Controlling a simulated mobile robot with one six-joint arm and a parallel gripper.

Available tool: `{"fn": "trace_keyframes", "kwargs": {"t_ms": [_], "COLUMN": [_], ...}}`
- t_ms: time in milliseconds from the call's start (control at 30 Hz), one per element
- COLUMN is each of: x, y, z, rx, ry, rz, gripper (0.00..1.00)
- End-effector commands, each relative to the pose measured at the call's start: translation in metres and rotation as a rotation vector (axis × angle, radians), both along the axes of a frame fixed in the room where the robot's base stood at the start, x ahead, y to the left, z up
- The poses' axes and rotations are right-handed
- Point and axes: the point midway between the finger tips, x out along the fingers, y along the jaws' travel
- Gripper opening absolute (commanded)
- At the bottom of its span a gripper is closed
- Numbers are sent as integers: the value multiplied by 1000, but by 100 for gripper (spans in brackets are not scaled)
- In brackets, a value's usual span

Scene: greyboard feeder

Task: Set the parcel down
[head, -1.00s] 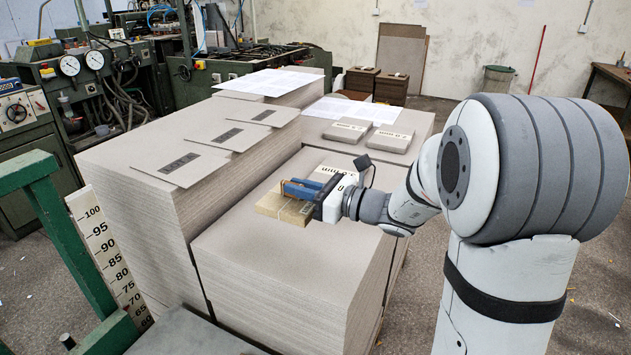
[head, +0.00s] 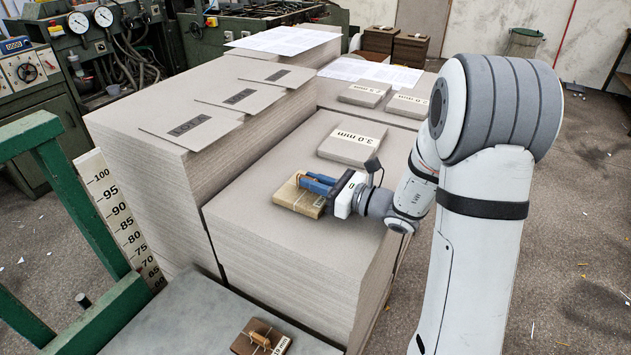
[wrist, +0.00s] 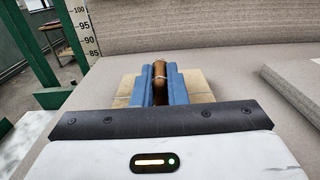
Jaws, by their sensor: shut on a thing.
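The parcel (head: 288,198) is a flat tan kraft packet with a brown rod-like handle (wrist: 159,72) on top. My gripper (head: 314,184) has blue fingers, shut on that handle, with the parcel under them. The parcel is over the top of the front greyboard stack (head: 275,230), flat and at its surface or just above it; I cannot tell if it touches. In the wrist view the parcel (wrist: 198,88) shows on both sides of the blue fingers, with the grey board surface around it.
A wrapped 3.0 mm pile (head: 352,143) lies behind the parcel on the same stack. A taller stack (head: 150,150) rises on the left. Another brown parcel (head: 250,335) lies on the grey table (head: 190,320) in front. A height scale (head: 115,210) stands at left. The stack's front top is clear.

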Motion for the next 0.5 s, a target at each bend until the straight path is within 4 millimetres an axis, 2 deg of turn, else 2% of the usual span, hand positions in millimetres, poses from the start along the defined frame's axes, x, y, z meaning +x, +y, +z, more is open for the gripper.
{"fn": "trace_keyframes", "kwargs": {"t_ms": [300, 333, 500], "x": [0, 0, 0], "y": [-1, -1, -1], "z": [-3, -4, -2], "rx": [0, -1, -1], "ry": [-2, -1, -1], "rz": [-1, -1, -1], "gripper": [0, 13, 27]}}
